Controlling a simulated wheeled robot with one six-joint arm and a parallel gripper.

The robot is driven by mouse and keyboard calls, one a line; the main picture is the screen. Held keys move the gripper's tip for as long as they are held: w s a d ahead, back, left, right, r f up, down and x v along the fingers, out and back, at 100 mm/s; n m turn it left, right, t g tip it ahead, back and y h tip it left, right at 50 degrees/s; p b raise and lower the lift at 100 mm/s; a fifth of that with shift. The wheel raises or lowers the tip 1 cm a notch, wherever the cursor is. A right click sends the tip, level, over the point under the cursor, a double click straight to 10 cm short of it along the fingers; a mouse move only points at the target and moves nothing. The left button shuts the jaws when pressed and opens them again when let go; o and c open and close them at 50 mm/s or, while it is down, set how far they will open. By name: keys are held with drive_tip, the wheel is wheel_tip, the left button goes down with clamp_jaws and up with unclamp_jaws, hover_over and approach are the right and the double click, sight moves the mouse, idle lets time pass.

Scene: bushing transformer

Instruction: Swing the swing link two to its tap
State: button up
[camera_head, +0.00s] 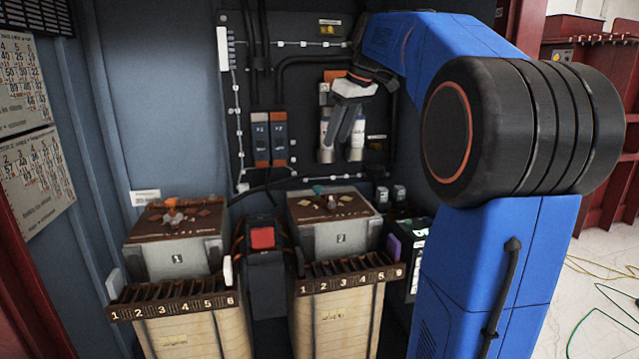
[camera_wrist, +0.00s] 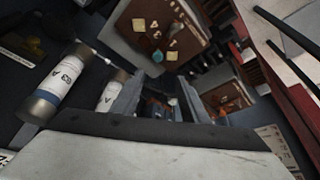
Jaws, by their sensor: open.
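The box marked 2 (camera_head: 338,240) stands at the centre right, with a brown top plate (camera_head: 345,207). A small teal piece (camera_head: 318,190) and several small light pieces sit on that plate; which of them is swing link two I cannot tell. In the wrist view the brown plate (camera_wrist: 145,22) is at the top, with the teal piece (camera_wrist: 158,57) near its lower edge. My gripper (camera_head: 342,143) is open and empty, above and behind the box, in front of the dark back panel. Its fingers (camera_wrist: 158,103) point towards the space between the two boxes.
The box marked 1 (camera_head: 178,262) stands at the left with orange pieces on its top. Numbered brown racks (camera_head: 345,279) front both boxes. A red button block (camera_head: 262,238) sits between them. Cylinders marked A (camera_wrist: 60,80) are beside my gripper. Cables and the panel (camera_head: 290,75) lie behind.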

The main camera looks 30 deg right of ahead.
approach(318, 187)
drive_tip(key=x, duration=0.8)
drive_tip(key=shift+w, duration=0.2)
clamp_jaws()
